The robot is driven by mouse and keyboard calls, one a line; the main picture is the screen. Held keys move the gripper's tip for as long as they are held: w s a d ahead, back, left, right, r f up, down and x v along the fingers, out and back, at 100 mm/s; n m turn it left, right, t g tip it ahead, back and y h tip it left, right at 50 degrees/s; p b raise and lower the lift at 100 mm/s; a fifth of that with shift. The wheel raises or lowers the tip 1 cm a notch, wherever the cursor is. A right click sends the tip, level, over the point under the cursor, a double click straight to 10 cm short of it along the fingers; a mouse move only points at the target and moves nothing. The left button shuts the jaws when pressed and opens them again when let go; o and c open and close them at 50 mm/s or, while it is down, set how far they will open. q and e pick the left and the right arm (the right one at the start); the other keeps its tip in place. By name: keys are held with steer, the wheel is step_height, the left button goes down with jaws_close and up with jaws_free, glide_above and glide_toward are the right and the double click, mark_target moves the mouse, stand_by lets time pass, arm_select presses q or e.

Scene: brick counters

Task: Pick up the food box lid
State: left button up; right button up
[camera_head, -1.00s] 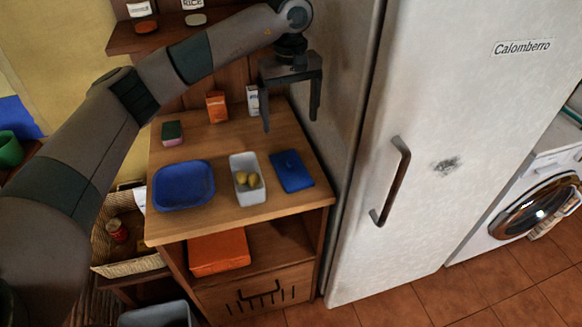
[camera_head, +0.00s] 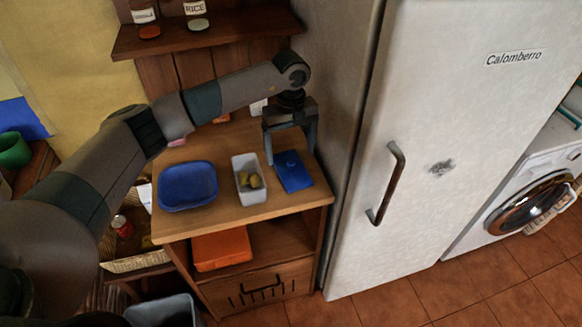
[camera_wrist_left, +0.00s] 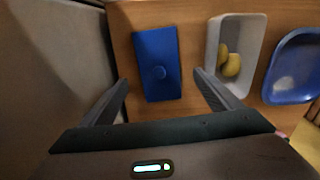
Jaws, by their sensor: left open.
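The food box lid (camera_head: 293,174) is a flat blue rectangle with a small round knob, lying on the wooden counter at its right side. It also shows in the left wrist view (camera_wrist_left: 157,52), where it lies ahead of and between my fingers. My left gripper (camera_head: 290,158) is open and empty, pointing down above the far part of the lid. In the left wrist view its fingers (camera_wrist_left: 160,85) stand to either side of the lid's near end. The white food box (camera_head: 247,192) stands open just left of the lid, with yellow food in it. My right gripper is not seen.
A blue tray (camera_head: 188,184) sits left of the food box. A tall fridge (camera_head: 375,120) stands close to the counter's right side. An orange box (camera_head: 221,248) lies on the shelf below. My left arm hides part of the counter's back.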

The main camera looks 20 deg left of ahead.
mark_target(291, 163)
arm_select(q)
steer(key=shift+f+p, duration=0.5)
steer(key=shift+p, duration=0.2)
step_height(291, 163, down, 3)
steer(key=shift+d+r+p, duration=0.1)
steer(key=shift+d+p, duration=0.05)
steer(key=shift+p, duration=0.75)
steer(key=shift+f, duration=0.7)
steer(key=c, duration=1.1)
